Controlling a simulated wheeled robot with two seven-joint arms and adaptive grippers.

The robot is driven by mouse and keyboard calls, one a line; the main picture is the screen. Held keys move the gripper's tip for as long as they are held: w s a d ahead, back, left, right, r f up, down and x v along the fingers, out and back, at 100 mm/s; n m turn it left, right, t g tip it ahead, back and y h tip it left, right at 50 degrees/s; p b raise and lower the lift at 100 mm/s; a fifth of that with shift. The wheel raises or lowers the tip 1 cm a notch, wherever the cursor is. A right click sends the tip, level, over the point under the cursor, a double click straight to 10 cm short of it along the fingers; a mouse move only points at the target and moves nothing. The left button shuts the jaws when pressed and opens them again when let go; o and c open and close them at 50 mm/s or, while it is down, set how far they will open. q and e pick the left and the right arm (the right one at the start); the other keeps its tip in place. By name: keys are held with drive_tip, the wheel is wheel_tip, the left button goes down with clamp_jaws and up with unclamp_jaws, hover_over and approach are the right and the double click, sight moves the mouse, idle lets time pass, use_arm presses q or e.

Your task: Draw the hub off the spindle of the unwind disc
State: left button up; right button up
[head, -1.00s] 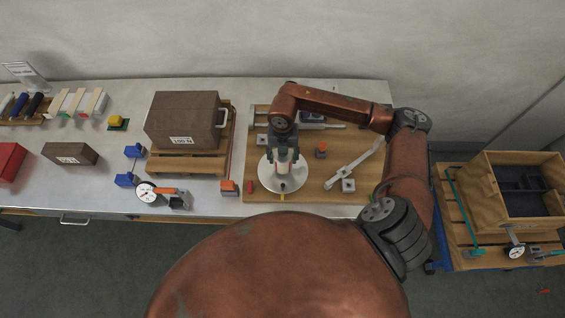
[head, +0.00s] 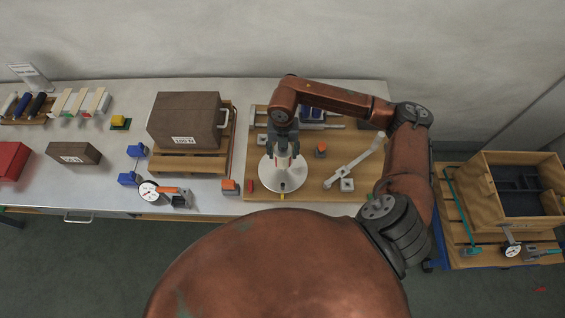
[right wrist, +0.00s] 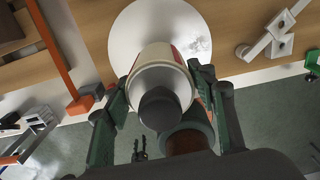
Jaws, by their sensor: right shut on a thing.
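The unwind disc (head: 282,181) is a round white plate on the wooden board, and it also shows in the right wrist view (right wrist: 128,37). My right gripper (head: 283,158) is above the disc, pointing down. In the right wrist view its two fingers (right wrist: 157,84) lie on either side of the hub (right wrist: 158,62), a cream cylinder with a red mark, and are shut on it. A dark round end (right wrist: 160,108) sticks out of the hub towards the camera. The spindle inside is hidden, and I cannot tell how far the hub sits on it. My left gripper is out of view.
A brown weight box (head: 186,120) on a wooden pallet stands left of the board. A grey bar linkage (head: 352,164) and an orange block (head: 320,151) lie right of the disc. An open wooden crate (head: 485,200) stands at the far right.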

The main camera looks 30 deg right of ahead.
drive_tip(key=shift+r+p, duration=1.15)
drive_tip(key=shift+r, duration=1.05)
